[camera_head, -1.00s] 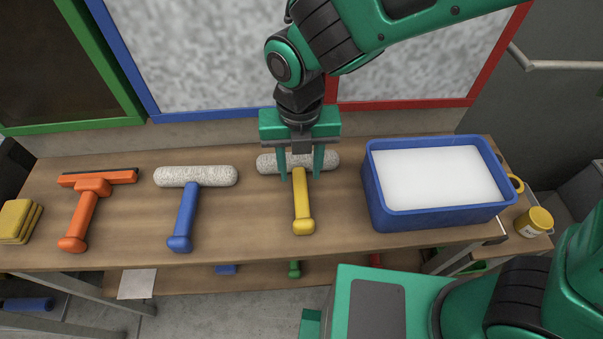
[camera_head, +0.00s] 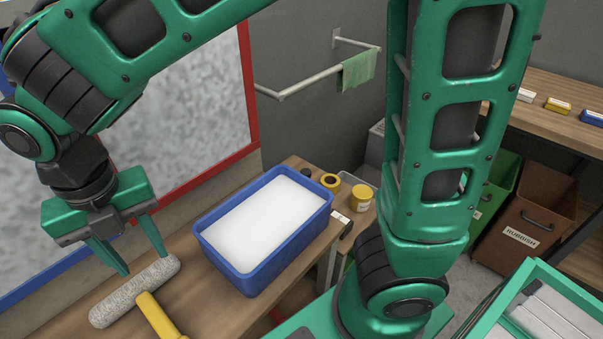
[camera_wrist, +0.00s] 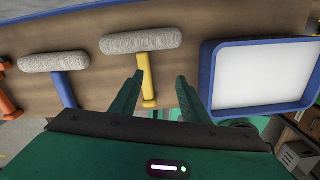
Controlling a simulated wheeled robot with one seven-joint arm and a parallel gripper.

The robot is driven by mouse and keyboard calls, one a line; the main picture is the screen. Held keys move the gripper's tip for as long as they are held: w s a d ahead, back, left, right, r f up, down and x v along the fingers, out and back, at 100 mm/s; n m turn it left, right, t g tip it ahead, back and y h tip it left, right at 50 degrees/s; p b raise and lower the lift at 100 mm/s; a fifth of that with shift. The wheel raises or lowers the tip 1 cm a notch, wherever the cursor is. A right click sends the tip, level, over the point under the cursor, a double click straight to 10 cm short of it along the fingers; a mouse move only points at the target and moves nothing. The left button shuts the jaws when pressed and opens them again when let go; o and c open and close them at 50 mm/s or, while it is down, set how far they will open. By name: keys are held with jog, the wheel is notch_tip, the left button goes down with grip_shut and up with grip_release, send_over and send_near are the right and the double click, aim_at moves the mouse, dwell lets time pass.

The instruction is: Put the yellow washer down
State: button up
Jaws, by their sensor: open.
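The yellow washer has a yellow handle (camera_head: 158,318) and a pale fluffy roller head (camera_head: 135,291). It lies on the wooden bench, left of the blue tub. My gripper (camera_head: 141,257) is open just above the roller head, with its fingers spread apart and nothing held between them. In the wrist view the washer's yellow handle (camera_wrist: 147,80) lies between my open fingers (camera_wrist: 160,88), and its roller head (camera_wrist: 141,41) lies beyond them. The lower end of the handle is cut off in the head view.
A blue tub (camera_head: 253,285) of white liquid stands on the bench (camera_head: 215,318). A blue-handled washer (camera_wrist: 64,88) lies to the left in the wrist view. A yellow tin (camera_head: 361,198) and a yellow tape roll (camera_head: 330,182) stand behind the tub. A green cloth (camera_head: 357,71) hangs on a wall rail.

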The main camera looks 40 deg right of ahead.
jog(key=w+d+r+m, duration=0.1)
jog(key=w+d+m, duration=0.1)
jog(key=d+m, duration=0.95)
jog(key=w+d+r+m, duration=0.1)
jog(key=w+d+m, duration=0.1)
jog(key=d+m, duration=0.95)
jog(key=s+d+f+m, duration=0.1)
jog(key=s+d+m, duration=0.6)
jog(key=d+m, duration=0.2)
jog(key=s+d+m, duration=0.7)
jog(key=d+m, duration=0.3)
jog(key=d, duration=0.1)
jog(key=shift+d+f, duration=0.35)
jog(key=shift+d, duration=0.05)
jog(key=shift+w, duration=0.1)
jog(key=shift+w+f, duration=0.25)
jog(key=shift+w, duration=0.35)
